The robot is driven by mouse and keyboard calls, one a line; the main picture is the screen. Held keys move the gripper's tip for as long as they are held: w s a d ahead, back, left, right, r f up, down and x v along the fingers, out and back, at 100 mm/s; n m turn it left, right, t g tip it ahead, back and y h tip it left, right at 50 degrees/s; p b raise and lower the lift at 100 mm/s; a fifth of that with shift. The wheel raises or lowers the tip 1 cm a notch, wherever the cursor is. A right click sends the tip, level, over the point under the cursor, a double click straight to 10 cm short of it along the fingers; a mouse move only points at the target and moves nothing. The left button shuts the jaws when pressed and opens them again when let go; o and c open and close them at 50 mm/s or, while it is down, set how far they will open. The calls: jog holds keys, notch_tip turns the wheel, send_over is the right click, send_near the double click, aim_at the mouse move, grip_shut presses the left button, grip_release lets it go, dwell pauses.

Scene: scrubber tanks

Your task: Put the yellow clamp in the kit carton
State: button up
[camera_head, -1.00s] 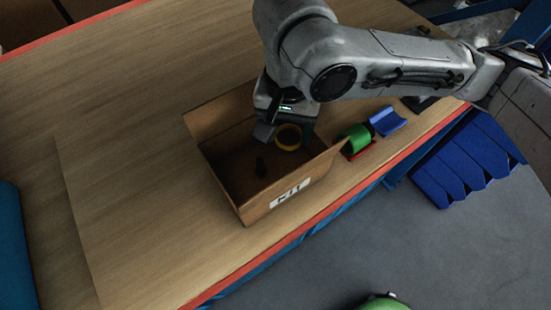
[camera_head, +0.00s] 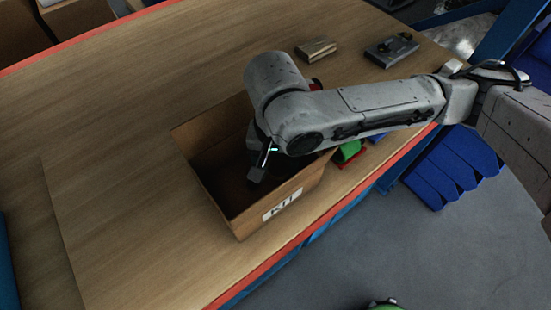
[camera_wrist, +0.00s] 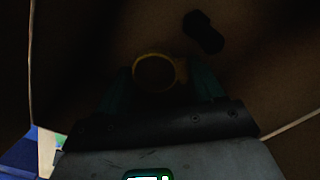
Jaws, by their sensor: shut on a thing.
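The kit carton (camera_head: 289,203) is an open brown cardboard box with a white KIT label, standing near the red front edge of the wooden table. My gripper (camera_head: 262,170) reaches down inside it, in its back right part. In the wrist view, my gripper (camera_wrist: 160,85) is shut on the yellow clamp (camera_wrist: 154,54), a ring shape held between the two fingers above the dark carton floor. The clamp is hidden in the head view. Whether it touches the carton floor, I cannot tell.
A dark object (camera_wrist: 204,32) lies in the carton, beyond the clamp. A green part (camera_head: 349,151) and a blue part, mostly hidden by my arm, are right of the carton. A wooden block (camera_head: 316,48) and a dark device (camera_head: 391,49) lie farther back. The table's left side is clear.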

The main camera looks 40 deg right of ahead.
jog(key=o, duration=0.7)
jog(key=shift+o, duration=0.2)
notch_tip(320, 180, up, 12)
jog(key=p, duration=0.1)
jog(key=shift+r, duration=0.1)
